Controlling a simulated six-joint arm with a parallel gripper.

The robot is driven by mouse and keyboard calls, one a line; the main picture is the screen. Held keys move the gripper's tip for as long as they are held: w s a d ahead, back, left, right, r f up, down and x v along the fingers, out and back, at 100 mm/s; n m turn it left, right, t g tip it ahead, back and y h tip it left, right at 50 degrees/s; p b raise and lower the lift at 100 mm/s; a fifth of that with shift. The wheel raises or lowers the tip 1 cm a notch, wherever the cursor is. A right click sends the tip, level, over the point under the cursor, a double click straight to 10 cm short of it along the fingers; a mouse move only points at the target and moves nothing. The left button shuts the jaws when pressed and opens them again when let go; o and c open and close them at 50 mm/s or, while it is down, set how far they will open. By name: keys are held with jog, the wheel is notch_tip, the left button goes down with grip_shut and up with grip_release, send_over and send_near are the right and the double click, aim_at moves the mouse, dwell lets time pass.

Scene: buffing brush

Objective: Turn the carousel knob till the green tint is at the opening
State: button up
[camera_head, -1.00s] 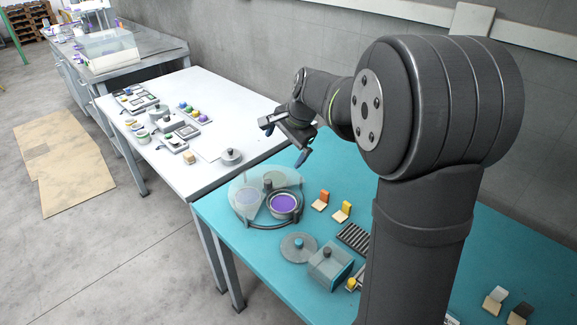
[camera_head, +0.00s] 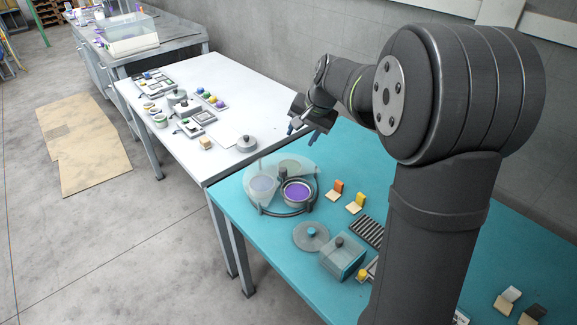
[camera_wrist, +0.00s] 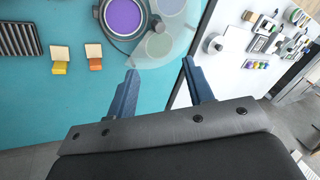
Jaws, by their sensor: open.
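The carousel (camera_head: 262,186) stands at the near left corner of the teal table, under a translucent cover. A purple tint (camera_head: 297,192) fills its ringed opening. Paler round tints show dimly through the cover; one at the back (camera_head: 291,166) looks greyish green. A small dark knob (camera_head: 282,173) stands near its middle. In the wrist view the purple tint (camera_wrist: 123,15) is at the top, with the cover (camera_wrist: 181,38) beside it. My gripper (camera_head: 302,134) is open and empty, above and beyond the carousel; its blue fingers (camera_wrist: 160,68) are apart and touch nothing.
Orange (camera_head: 338,187) and yellow (camera_head: 358,200) blocks on wooden bases stand right of the carousel. A grey round lid (camera_head: 311,236), a clear box (camera_head: 343,258) and a ribbed rack (camera_head: 367,232) lie nearer. A white table (camera_head: 230,163) with several small items adjoins at left.

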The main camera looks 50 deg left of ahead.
jog(key=n, duration=1.5)
send_near(284, 169)
jog(key=shift+g, duration=0.4)
jog(key=x, duration=0.9)
jog(key=shift+w+f, duration=0.15)
jog(key=shift+w, duration=0.1)
jog(key=c, duration=1)
